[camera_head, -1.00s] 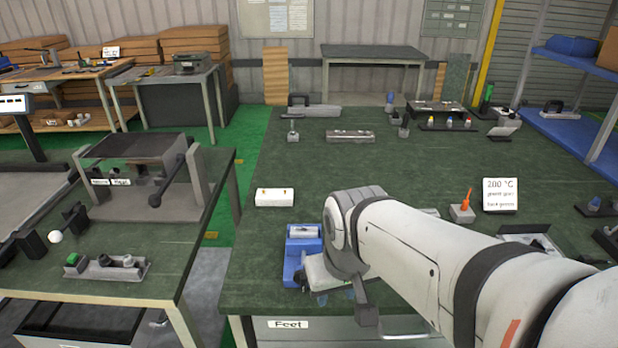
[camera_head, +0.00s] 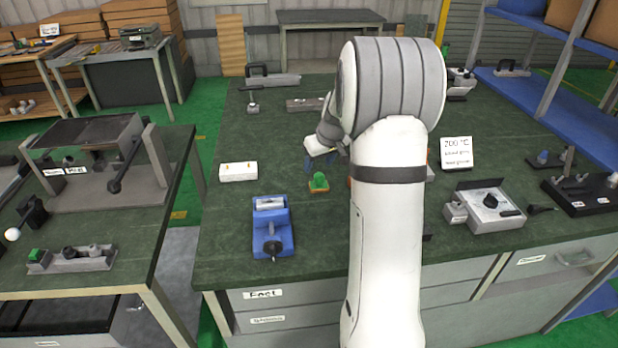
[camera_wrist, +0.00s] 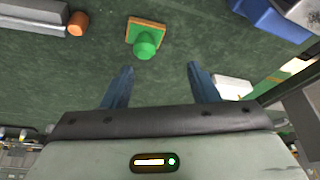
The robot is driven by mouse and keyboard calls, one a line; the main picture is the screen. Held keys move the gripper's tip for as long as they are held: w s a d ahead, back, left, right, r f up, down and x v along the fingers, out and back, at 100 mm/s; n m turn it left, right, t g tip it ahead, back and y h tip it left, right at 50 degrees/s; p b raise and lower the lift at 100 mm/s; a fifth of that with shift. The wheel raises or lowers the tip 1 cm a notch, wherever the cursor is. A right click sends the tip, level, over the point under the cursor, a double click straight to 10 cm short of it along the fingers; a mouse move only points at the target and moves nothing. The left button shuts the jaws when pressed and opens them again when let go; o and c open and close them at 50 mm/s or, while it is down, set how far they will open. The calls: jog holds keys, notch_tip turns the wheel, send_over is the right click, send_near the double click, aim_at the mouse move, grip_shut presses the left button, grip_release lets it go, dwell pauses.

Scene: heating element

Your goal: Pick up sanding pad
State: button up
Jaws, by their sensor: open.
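The likely sanding pad (camera_head: 318,183) is a small block with a green round knob on a flat orange-brown base. It sits on the dark green workbench (camera_head: 225,215), just right of the blue vise. The pad also shows in the wrist view (camera_wrist: 146,40), at the top centre, fully visible. My gripper (camera_wrist: 160,72) is open and empty, its two blue fingers apart. The pad lies beyond the fingertips and is not between them. In the head view my gripper (camera_head: 322,161) is partly hidden by my arm and appears just behind the pad.
The blue vise (camera_head: 272,228) stands left of the pad and a white block (camera_head: 238,171) lies behind the vise. A grey device with a black knob (camera_head: 490,207) and a sign (camera_head: 456,153) stand to the right. My arm hides the middle of the bench.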

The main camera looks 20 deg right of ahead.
aim_at(319, 173)
jog(key=w+f, duration=0.1)
jog(key=f, duration=0.1)
jog(key=w+d+f+p, duration=0.1)
jog(key=f, duration=0.2)
jog(key=w+f, duration=0.2)
jog(key=f, duration=0.1)
jog(key=shift+d+f, duration=0.25)
jog(key=shift+d, duration=0.15)
jog(key=shift+c, duration=0.3)
jog(key=c, duration=1)
